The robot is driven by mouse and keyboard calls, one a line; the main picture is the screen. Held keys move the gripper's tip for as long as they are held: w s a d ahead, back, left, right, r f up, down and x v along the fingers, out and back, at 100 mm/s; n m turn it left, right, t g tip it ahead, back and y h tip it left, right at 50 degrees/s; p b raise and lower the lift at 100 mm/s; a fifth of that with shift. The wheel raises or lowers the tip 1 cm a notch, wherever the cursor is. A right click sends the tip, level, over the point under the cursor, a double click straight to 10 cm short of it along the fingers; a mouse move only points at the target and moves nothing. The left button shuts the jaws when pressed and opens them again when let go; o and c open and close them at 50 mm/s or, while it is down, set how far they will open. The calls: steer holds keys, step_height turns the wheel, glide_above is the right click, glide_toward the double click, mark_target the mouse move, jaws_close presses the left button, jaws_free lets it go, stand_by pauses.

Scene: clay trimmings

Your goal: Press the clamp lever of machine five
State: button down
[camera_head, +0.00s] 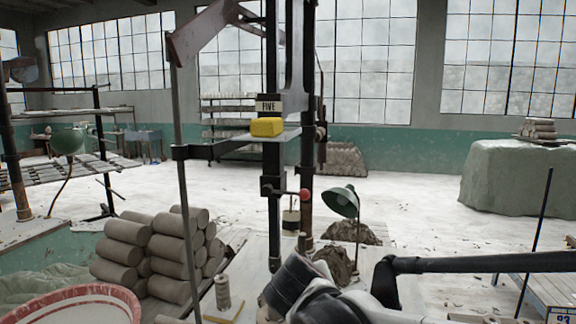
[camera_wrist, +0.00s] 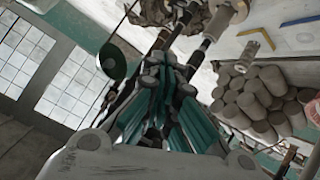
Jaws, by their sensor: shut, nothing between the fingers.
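Machine five is a dark upright frame (camera_head: 273,225) with a "FIVE" plate (camera_head: 268,106) and a yellow block (camera_head: 266,127) on a small shelf below the plate. A short lever with a red knob (camera_head: 304,195) crosses the posts at mid height; it looks like the clamp lever. My gripper (camera_wrist: 165,62) is shut and empty in the wrist view, its dark and teal fingers together. Dark rods (camera_wrist: 205,42) lie beyond its tips; I cannot tell whether one is the lever. In the head view my arm is at the bottom, below the knob, and my fingertips are not clearly visible.
A green lamp (camera_head: 341,200) stands right of the posts, also in the wrist view (camera_wrist: 112,61). Stacked clay cylinders (camera_head: 170,255) lie left, with a red-rimmed basin (camera_head: 80,305) in front. A thin pole (camera_head: 184,200) stands left of the machine. Open floor lies behind.

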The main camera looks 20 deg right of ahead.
steer(key=w+a+r+t+h+p, duration=0.1)
steer(key=w+r+t+h+p, duration=0.3)
steer(key=w+r+p, duration=0.5)
steer(key=w+r+t, duration=0.1)
steer(key=w+r, duration=0.5)
steer(key=r, duration=0.3)
steer(key=shift+r+p, duration=0.2)
steer(key=shift+p, duration=0.2)
steer(key=shift+a, duration=0.1)
glide_above(287, 193)
steer(key=s, duration=0.1)
steer(key=shift+w+d, duration=0.35)
steer(key=shift+d, duration=0.2)
steer(key=shift+s+d+f, duration=0.1)
steer(key=shift+s+f, duration=0.5)
steer(key=shift+f, duration=0.2)
steer(key=shift+s+d+f, duration=0.1)
steer(key=shift+s+f, duration=0.45)
steer(key=shift+f, duration=0.2)
